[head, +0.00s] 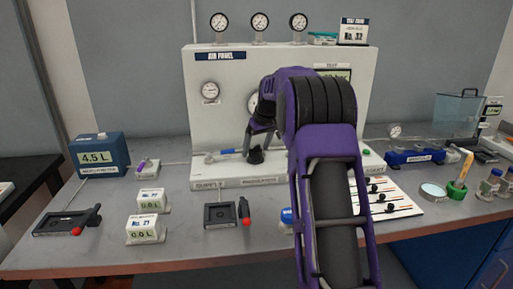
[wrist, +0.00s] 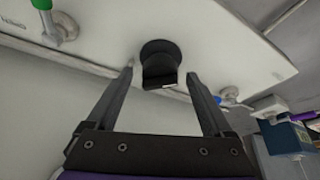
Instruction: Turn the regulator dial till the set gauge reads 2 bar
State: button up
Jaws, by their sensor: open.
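The black regulator dial (head: 255,156) sits low at the front of the white air panel (head: 230,130). In the wrist view the dial (wrist: 161,58) shows as a round base with a flat grip tab. My gripper (wrist: 160,72) is open, its fingers on either side of the dial, with visible gaps on both sides. In the head view my gripper (head: 262,139) points down just above the dial. A round gauge (head: 210,90) is on the panel's left. A second gauge (head: 252,104) is partly hidden by my arm. I cannot read their needles or labels.
A blue-handled valve (head: 228,152) is left of the dial; a green-handled valve (wrist: 41,4) shows in the wrist view. Three gauges (head: 260,22) stand on top of the panel. Blocks, a blue 4.5 L box (head: 99,156) and black trays lie on the grey bench.

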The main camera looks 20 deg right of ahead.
jog(key=shift+c, duration=0.3)
jog(key=c, duration=1.3)
jog(key=shift+r+m+p, duration=0.1)
jog(key=shift+m+p, duration=0.2)
jog(key=shift+m, duration=0.1)
jog(key=shift+a+m+h+p, duration=0.15)
jog(key=shift+m+h+p, duration=0.4)
jog(key=shift+m, duration=0.45)
jog(key=m+h+p, duration=0.1)
jog(key=m, duration=0.1)
jog(key=m+p, duration=0.2)
jog(key=shift+a+r+h, duration=0.1)
jog(key=shift+a+h, duration=0.05)
jog(key=shift+h, duration=0.2)
jog(key=m+g+h+p, duration=0.1)
jog(key=m, duration=0.2)
jog(key=m+g+p, duration=0.1)
jog(key=m+p, duration=0.1)
jog(key=m, duration=0.1)
jog(key=shift+w+a+h, duration=0.1)
jog(key=shift+w+h, duration=0.05)
jog(key=shift+h, duration=0.25)
jog(key=shift+m+p, duration=0.3)
jog(key=shift+m, duration=0.1)
